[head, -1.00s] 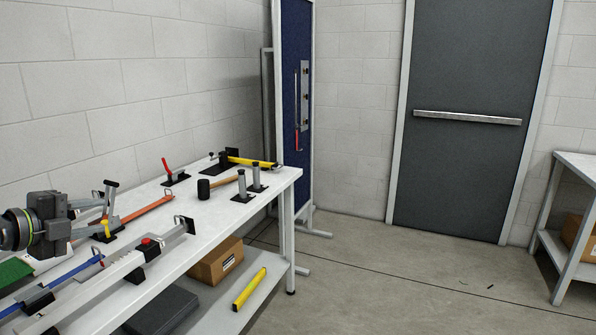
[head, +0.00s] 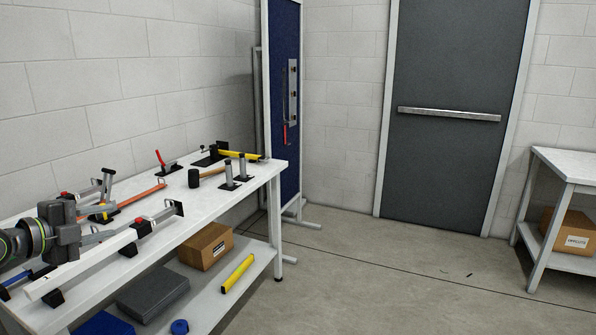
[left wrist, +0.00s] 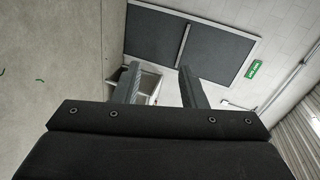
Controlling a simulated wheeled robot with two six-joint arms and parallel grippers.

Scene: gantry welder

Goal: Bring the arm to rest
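My left gripper (head: 70,228) shows at the left edge of the head view, over the near end of the white workbench (head: 226,196). In the left wrist view its two fingers (left wrist: 158,84) stand apart with nothing between them, so it is open and empty. Beyond the fingers that view shows the floor, the grey door (left wrist: 188,40) and a green sign (left wrist: 254,68). My right gripper is in neither view.
The workbench holds a mallet (head: 194,177), a white rail with clamps (head: 88,262) and a yellow tool (head: 240,155). A cardboard box (head: 205,246) sits on its lower shelf. A second table (head: 570,166) stands at right.

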